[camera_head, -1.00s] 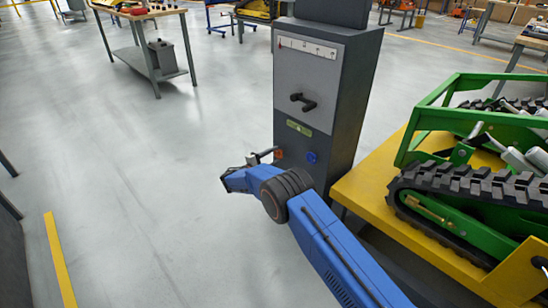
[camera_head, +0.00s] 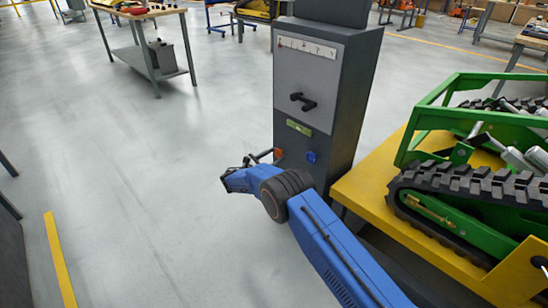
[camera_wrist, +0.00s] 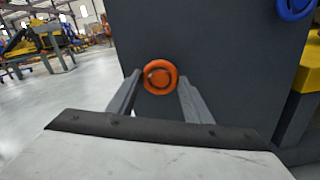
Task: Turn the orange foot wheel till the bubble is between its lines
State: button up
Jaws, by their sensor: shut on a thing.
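The orange foot wheel (camera_head: 278,154) is low on the front of a dark grey cabinet (camera_head: 345,110). In the wrist view the orange wheel (camera_wrist: 160,66) sits between the two grey fingers of my gripper (camera_wrist: 158,84), which is shut on it. In the head view my gripper (camera_head: 260,158) reaches the wheel from the left front. A yellow-green level vial (camera_head: 299,127) is on the cabinet above the wheel. Its bubble and lines are too small to read.
A blue wheel (camera_head: 312,158) is right of the orange one. A black handle (camera_head: 303,102) and a white scale (camera_head: 307,47) are higher on the cabinet. A yellow platform (camera_head: 375,190) with a green tracked carrier (camera_head: 440,195) stands close right. The floor at left is clear.

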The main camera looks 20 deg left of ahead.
jog(key=n, duration=0.5)
jog(key=shift+s+f, duration=0.1)
jog(key=shift+s, duration=0.05)
jog(key=shift+n, duration=0.3)
dwell(0.3)
jog(key=o, duration=1)
jog(key=shift+o, duration=0.2)
jog(key=v, duration=1.7)
jog(key=shift+s, duration=0.2)
jog(key=shift+a, duration=0.15)
jog(key=shift+f, duration=0.1)
